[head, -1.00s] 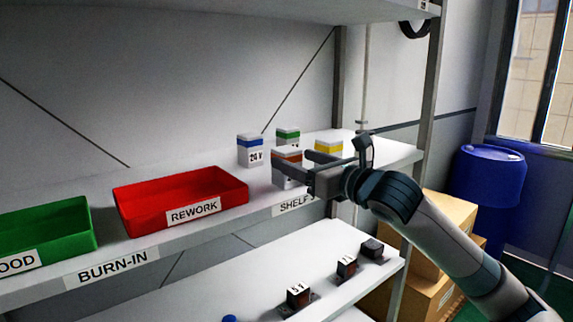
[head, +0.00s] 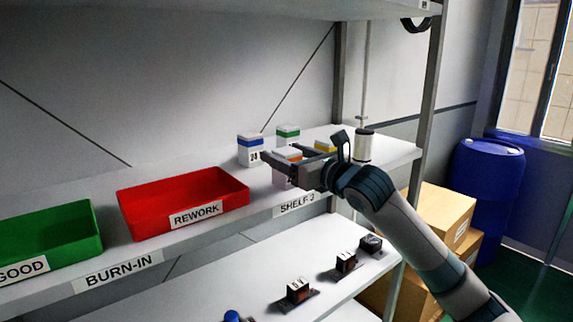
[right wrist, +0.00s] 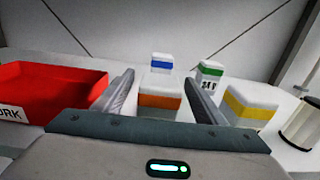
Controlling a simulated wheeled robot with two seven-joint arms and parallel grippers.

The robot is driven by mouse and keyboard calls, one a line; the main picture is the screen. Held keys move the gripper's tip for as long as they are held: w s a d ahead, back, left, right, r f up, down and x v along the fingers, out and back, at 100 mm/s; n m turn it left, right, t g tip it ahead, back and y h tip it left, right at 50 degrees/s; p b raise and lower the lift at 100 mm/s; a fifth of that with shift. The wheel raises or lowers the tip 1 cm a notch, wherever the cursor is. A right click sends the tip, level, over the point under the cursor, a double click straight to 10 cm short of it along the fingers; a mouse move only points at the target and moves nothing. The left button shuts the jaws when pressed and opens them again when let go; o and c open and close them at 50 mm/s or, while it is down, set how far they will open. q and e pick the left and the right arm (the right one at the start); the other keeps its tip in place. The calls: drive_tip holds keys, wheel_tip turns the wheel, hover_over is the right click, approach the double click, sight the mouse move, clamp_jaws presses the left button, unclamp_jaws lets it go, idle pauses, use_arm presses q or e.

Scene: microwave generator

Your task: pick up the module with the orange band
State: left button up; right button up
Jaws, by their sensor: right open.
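The module with the orange band (right wrist: 159,101) is a white block standing upright on the upper shelf. In the right wrist view it stands between the two fingers of my right gripper (right wrist: 158,96). In the head view my right gripper (head: 290,159) is open around this module (head: 282,174) and partly hides it. I cannot tell whether either finger touches it. My left gripper is in neither view.
Modules with blue (head: 250,148), green (head: 288,135) and yellow (head: 325,146) bands stand close by. A white-and-black cylinder (head: 364,147) is to the right. A red REWORK bin (head: 150,219) and a green GOOD bin (head: 60,249) are left. The upper shelf above (head: 230,5) overhangs.

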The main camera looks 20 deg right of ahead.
idle(0.4)
drive_tip(key=c, duration=1.3)
drive_tip(key=shift+r, duration=0.2)
drive_tip(key=shift+r+b, duration=0.55)
drive_tip(key=shift+r, duration=0.25)
drive_tip(key=shift+r+b, duration=0.4)
drive_tip(key=shift+r, duration=0.55)
drive_tip(key=s+d+r+b, duration=0.3)
drive_tip(key=s+d+r, duration=0.4)
drive_tip(key=s, duration=0.2)
drive_tip(key=shift+s, duration=0.2)
drive_tip(key=shift+r, duration=0.1)
